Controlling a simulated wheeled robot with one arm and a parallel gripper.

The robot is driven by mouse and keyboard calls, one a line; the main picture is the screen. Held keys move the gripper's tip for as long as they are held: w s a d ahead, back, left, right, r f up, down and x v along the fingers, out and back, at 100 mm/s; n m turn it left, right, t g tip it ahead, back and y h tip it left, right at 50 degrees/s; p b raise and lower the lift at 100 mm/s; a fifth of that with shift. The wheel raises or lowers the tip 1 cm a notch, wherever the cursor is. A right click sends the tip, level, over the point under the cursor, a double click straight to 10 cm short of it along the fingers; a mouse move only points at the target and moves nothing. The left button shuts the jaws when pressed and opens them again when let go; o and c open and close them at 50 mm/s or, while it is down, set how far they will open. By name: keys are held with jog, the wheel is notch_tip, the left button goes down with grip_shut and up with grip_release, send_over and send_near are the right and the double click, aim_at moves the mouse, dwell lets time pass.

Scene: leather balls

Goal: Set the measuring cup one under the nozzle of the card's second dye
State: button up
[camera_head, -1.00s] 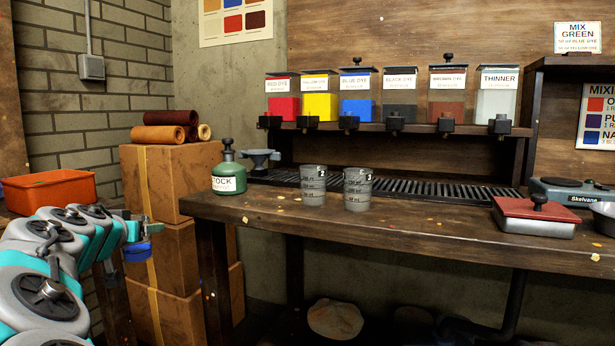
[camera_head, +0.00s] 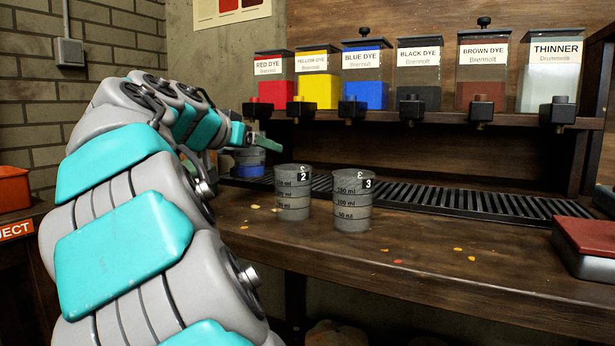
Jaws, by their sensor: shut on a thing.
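My gripper (camera_head: 252,144) is shut on a small see-through cup (camera_head: 250,167) with blue in its lower part. I take it for measuring cup one, but its number is not visible. It is upright near the drip grate's left end, left of cup 2 (camera_head: 293,198); I cannot tell if it touches anything. The yellow dye tank (camera_head: 317,80) stands on the shelf, its black nozzle (camera_head: 299,107) to the upper right of the held cup. The blue dye tank (camera_head: 367,82) is right of it. The card, now out of view, earlier read MIX GREEN with blue dye above yellow dye.
Cup 3 (camera_head: 352,205) stands right of cup 2 on the bench. The slotted drip grate (camera_head: 450,195) runs under the nozzles. The red dye tank (camera_head: 274,82) is at the row's left. A red-topped box (camera_head: 588,245) is at right.

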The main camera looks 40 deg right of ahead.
jog(key=w+d, duration=0.2)
jog(key=d, duration=0.3)
jog(key=w+d+p, duration=0.1)
jog(key=w+d, duration=0.1)
jog(key=d, duration=0.4)
jog(key=w+d+p, duration=0.1)
jog(key=w+d, duration=0.2)
jog(key=d, duration=0.3)
jog(key=shift+d, duration=0.1)
jog(key=shift+s+f, duration=0.1)
jog(key=shift+f, duration=1.6)
jog(key=shift+f+b, duration=0.1)
jog(key=shift+b, duration=0.25)
jog(key=o, duration=1.3)
jog(key=v, duration=1.2)
jog(key=shift+b, duration=0.3)
